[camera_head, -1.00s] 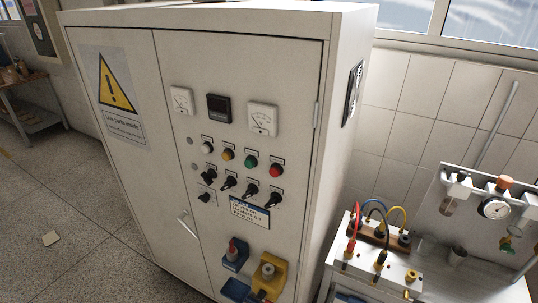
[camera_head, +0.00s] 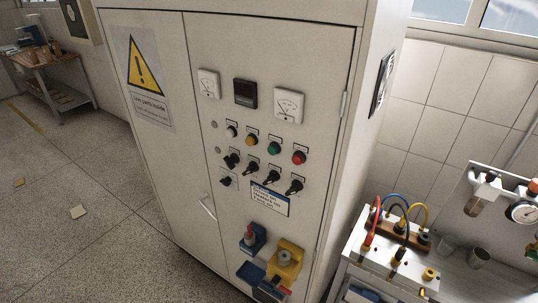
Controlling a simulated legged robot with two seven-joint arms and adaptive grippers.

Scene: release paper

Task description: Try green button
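The green button (camera_head: 274,147) is on the front panel of a tall pale control cabinet (camera_head: 165,185). It sits in a row with a white button (camera_head: 231,131), a yellow button (camera_head: 252,139) and a red button (camera_head: 299,157). Several black rotary switches (camera_head: 271,177) are below the row, and a blue-and-white label (camera_head: 269,198) is under them. Neither of my grippers shows in the head view, and nothing covers the green button.
Blue and yellow sockets (camera_head: 287,263) stick out low on the cabinet front. A door handle (camera_head: 208,207) is left of them. A bench (camera_head: 385,262) with coloured cables stands close on the right. The speckled floor (camera_head: 90,245) on the left is mostly open.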

